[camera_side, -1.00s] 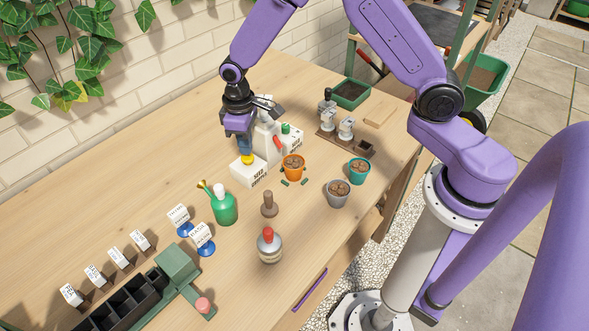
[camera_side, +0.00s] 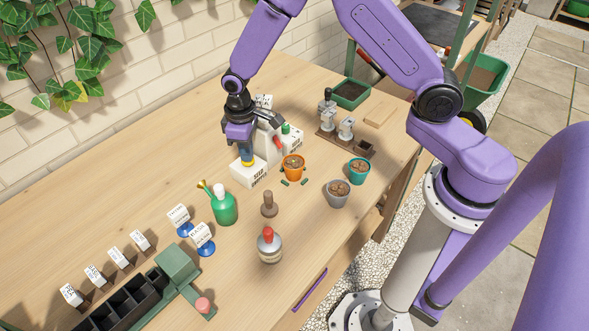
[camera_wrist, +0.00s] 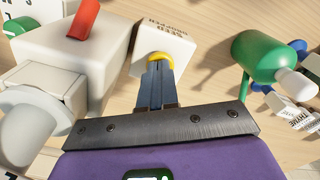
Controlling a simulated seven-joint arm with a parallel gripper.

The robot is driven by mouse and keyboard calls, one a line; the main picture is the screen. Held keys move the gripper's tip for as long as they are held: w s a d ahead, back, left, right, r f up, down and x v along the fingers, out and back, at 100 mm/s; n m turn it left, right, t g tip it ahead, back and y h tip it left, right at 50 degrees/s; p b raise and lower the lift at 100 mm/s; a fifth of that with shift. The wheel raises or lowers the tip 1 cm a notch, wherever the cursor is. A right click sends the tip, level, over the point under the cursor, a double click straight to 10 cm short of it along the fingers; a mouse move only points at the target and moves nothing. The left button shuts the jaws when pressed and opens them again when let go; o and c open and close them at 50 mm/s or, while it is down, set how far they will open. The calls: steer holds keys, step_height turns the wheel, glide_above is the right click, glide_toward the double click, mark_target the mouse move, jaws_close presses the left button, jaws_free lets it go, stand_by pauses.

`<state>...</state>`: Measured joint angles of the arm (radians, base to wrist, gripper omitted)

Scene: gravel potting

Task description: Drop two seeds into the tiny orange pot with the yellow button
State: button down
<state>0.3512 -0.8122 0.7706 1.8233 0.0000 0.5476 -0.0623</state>
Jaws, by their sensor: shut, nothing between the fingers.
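The seed dropper (camera_side: 247,175) is a white box with a yellow button (camera_wrist: 160,58) on its top, lettered on its front. My gripper (camera_side: 246,161) is shut, with its fingertips pointing down at the button and covering most of it; they appear to touch it. In the wrist view the closed fingers (camera_wrist: 157,72) lie against the yellow button. The tiny orange pot (camera_side: 293,167) stands to the right of the dropper, filled with brown soil. Small dark green pieces lie on the table near it. I cannot make out seeds in the pot.
A white machine with a red lever (camera_side: 277,142) stands just behind the dropper. Grey (camera_side: 338,193) and teal (camera_side: 359,171) pots stand to the right.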

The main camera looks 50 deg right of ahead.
stand_by(0.3)
steer(key=shift+r, duration=1.25)
steer(key=shift+f, duration=1.2)
steer(key=shift+r, duration=1.2)
step_height(320, 180, up, 5)
steer(key=shift+r, duration=0.1)
stand_by(0.5)
